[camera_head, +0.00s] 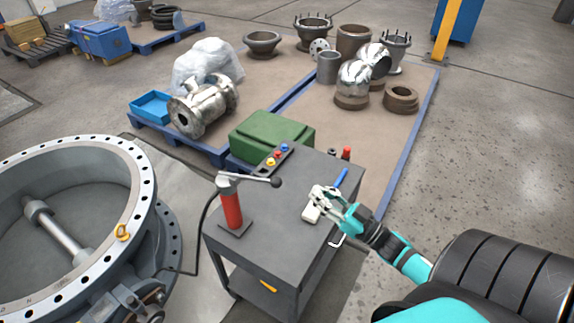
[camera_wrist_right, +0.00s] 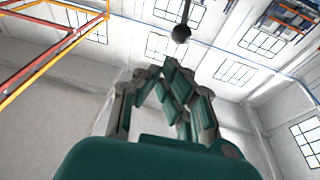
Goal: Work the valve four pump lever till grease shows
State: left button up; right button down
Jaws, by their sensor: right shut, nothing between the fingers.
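The grease pump (camera_head: 231,210) is a red cylinder standing upright on the dark grey cart. Its lever (camera_head: 248,178) runs roughly level to the right and ends in a black ball knob (camera_head: 276,182). The knob also shows in the right wrist view (camera_wrist_right: 181,33), beyond the fingertips and apart from them. My right gripper (camera_head: 318,191) is right of the knob, over the cart's right side; its fingers are shut and empty in the right wrist view (camera_wrist_right: 168,72). A large grey valve (camera_head: 138,170) with a yellow ring stands at left. I see no grease. My left gripper is out of view.
A blue-handled brush (camera_head: 341,179) lies on the cart top (camera_head: 275,222), partly behind my right gripper. A tray of coloured caps (camera_head: 272,160) lies at the back edge. A green case (camera_head: 270,136) is behind. A black hose (camera_head: 198,245) hangs between pump and valve.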

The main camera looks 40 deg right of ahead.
jog(key=r, duration=0.1)
jog(key=r+y, duration=0.1)
jog(key=a+r+n+y, duration=0.1)
jog(key=r, duration=0.1)
jog(key=shift+s, duration=0.25)
jog(key=r+p+x, duration=0.1)
jog(key=p+x, duration=0.3)
jog(key=x, duration=0.6)
notch_tip(320, 180, down, 5)
jog(key=shift+d+r+p, duration=0.1)
jog(key=shift+p, duration=0.3)
